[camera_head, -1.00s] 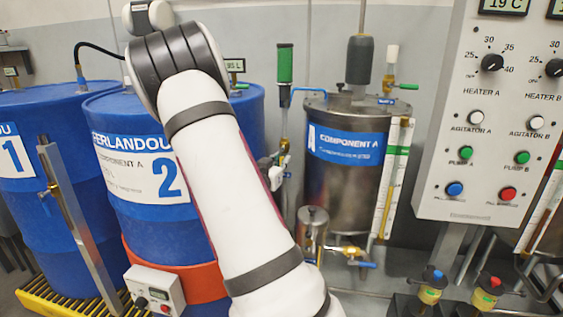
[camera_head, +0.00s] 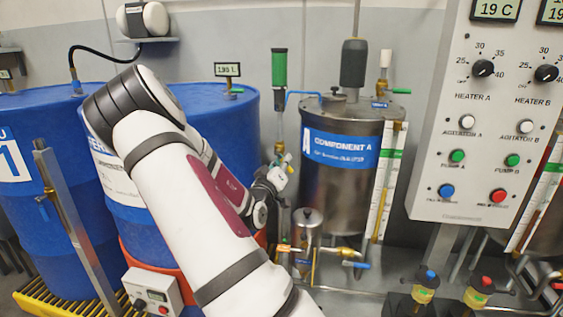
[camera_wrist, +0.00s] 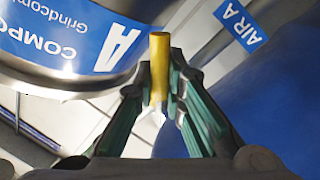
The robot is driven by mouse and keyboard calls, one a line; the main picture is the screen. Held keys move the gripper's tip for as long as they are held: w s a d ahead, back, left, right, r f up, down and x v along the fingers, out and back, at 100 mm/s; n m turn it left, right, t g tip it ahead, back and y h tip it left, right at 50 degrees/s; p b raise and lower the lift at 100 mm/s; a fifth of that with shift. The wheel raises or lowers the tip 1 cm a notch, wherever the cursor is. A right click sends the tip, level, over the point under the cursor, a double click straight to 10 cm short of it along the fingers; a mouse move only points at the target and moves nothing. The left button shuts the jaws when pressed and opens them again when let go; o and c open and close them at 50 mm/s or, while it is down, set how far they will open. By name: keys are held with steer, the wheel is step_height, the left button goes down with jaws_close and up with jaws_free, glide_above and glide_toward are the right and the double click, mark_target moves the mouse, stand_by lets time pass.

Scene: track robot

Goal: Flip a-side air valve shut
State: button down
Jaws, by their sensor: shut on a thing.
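A yellow bar (camera_wrist: 159,68), apparently the air valve's handle, stands between my fingers in the wrist view. My gripper (camera_wrist: 160,92) is shut on it, with the bar's end sticking out past the fingertips. A blue "AIR A" label (camera_wrist: 240,22) is close by at the upper right. In the head view my gripper (camera_head: 284,166) is at the thin pipe below the green-topped cylinder (camera_head: 279,70), left of the steel Component A tank (camera_head: 341,185). The valve body is mostly hidden by my gripper there.
Blue drums (camera_head: 215,125) stand at the left, behind my arm. A small steel pot (camera_head: 307,228) and brass piping sit below and right of my gripper. A grey control panel (camera_head: 487,120) is at the right. A slanted metal post (camera_head: 66,210) stands at the left.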

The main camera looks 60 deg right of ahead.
steer(key=n, duration=0.1)
steer(key=n+p, duration=0.1)
steer(key=n, duration=0.1)
steer(key=s+r+n+t, duration=0.1)
steer(key=n, duration=0.1)
steer(key=shift+d, duration=0.15)
steer(key=n, duration=0.2)
steer(key=r+n+t+p, duration=0.1)
steer(key=n, duration=0.1)
steer(key=n+t+p, duration=0.1)
steer(key=n, duration=0.2)
steer(key=shift+s+r, duration=0.15)
steer(key=shift+r, duration=0.1)
steer(key=c, duration=1.6)
jaws_free()
steer(key=shift+r, duration=0.1)
steer(key=shift+c, duration=0.2)
steer(key=v, duration=1.2)
steer(key=shift+d, duration=0.1)
